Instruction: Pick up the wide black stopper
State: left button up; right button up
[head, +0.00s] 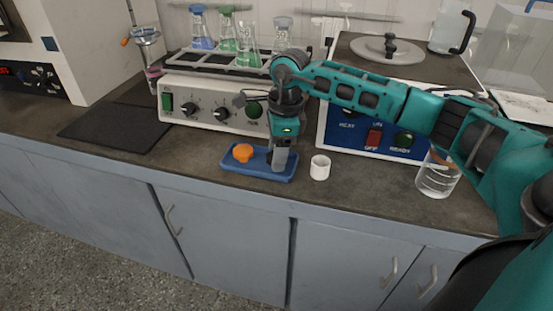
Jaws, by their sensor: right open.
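My right gripper (279,168) points down over the right part of a small blue tray (233,169) on the bench. Its fingers reach down to about the tray's level and cover that part from view. I cannot make out the wide black stopper; it may be hidden behind the gripper. An orange stopper-like piece (243,152) lies in the left part of the tray, apart from the fingers. My left gripper is not in view.
A white cup (320,167) stands just right of the tray, and a glass beaker (438,175) farther right. Behind are a white shaker (205,111) with flasks and a blue-fronted heater (345,135). A dark mat (115,127) lies left. Bench between mat and tray is clear.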

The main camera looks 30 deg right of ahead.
jog(key=shift+c, duration=0.5)
jog(key=c, duration=0.6)
jog(key=shift+r, duration=0.1)
